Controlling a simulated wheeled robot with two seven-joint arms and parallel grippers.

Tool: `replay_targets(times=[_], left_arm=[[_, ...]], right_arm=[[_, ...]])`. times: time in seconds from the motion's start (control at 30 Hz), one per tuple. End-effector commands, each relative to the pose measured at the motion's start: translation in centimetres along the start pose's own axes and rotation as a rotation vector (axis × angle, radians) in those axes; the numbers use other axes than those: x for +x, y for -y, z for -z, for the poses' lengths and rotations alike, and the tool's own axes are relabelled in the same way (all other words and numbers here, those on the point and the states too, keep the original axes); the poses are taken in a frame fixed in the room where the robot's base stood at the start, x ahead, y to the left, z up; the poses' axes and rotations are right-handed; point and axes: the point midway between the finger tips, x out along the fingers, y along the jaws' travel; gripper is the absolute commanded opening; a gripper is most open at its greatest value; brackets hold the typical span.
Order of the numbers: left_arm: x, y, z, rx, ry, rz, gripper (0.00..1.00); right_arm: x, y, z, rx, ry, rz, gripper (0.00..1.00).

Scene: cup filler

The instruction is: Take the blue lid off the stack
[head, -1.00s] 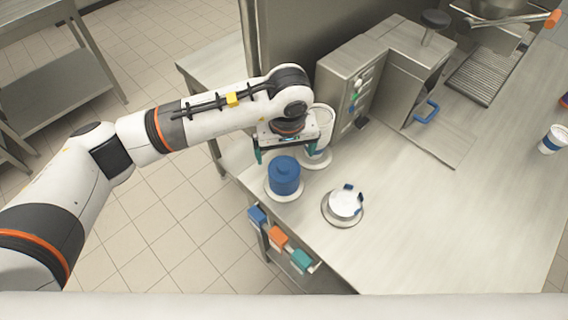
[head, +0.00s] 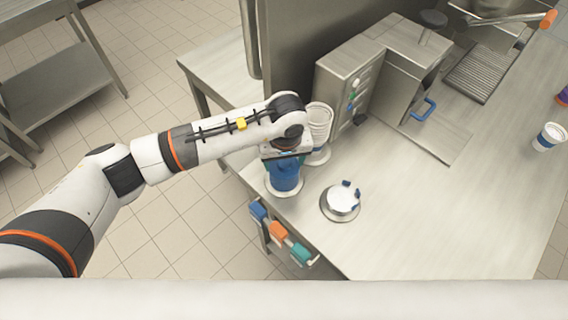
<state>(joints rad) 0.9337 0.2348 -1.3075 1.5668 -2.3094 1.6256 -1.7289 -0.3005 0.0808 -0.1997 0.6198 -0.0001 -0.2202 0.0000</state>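The stack of blue lids (head: 284,181) stands on a round white base (head: 272,190) near the left edge of the steel counter. My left gripper (head: 284,166) points down over the stack, with its teal fingers at the upper part of the lids. The hand hides the top of the stack. I cannot tell whether the fingers touch a lid or are closed on one. My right gripper is not in view.
A stack of white cups (head: 319,125) stands just behind the lids. A round holder with a white top and blue tabs (head: 342,201) is to the right. A steel machine (head: 362,75) stands behind. A cup (head: 549,137) is far right. The middle counter is clear.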

Motion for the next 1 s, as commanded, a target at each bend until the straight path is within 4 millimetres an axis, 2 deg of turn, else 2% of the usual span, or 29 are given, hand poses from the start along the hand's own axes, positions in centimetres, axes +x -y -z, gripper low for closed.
replay_targets(times=[0.33, 0.47, 0.8, 1.0], left_arm=[[-0.1, 0.0, 0.0, 0.0, 0.0, 0.0, 0.47], [-0.9, 0.0, -0.3, -0.001, 0.004, 0.002, 0.47], [-7.2, 0.0, -1.0, 0.001, 0.006, 0.002, 0.47], [-9.6, 0.0, -1.2, -0.001, 0.002, 0.001, 0.47]], right_arm=[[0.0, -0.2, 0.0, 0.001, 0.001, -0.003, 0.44], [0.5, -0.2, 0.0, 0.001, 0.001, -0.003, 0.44], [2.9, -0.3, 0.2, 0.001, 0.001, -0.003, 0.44], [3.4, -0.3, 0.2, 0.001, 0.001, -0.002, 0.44]])
